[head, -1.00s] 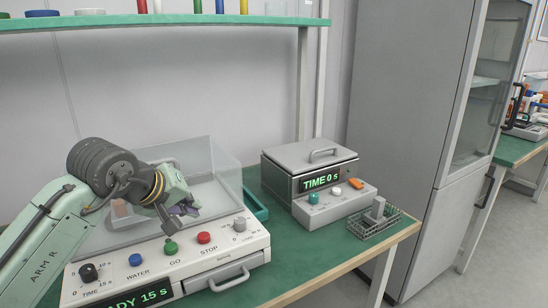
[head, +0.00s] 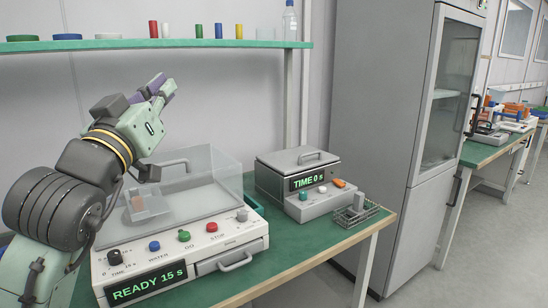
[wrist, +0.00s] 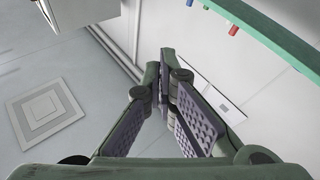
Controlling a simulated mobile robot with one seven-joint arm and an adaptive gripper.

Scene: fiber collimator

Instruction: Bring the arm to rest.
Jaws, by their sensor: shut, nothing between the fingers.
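My gripper (head: 160,87) is raised on my arm at the left of the head view, above the clear-lidded machine, pointing up and to the right. Its fingers are shut and empty. My arm hides part of the machine's left side.
The machine (head: 190,245) reads READY 15 s and stands on the green bench (head: 300,240). A second box (head: 305,180) reads TIME 0 s, with a wire rack (head: 358,217) beside it. A shelf (head: 230,45) runs above. A grey cabinet (head: 385,130) stands right.

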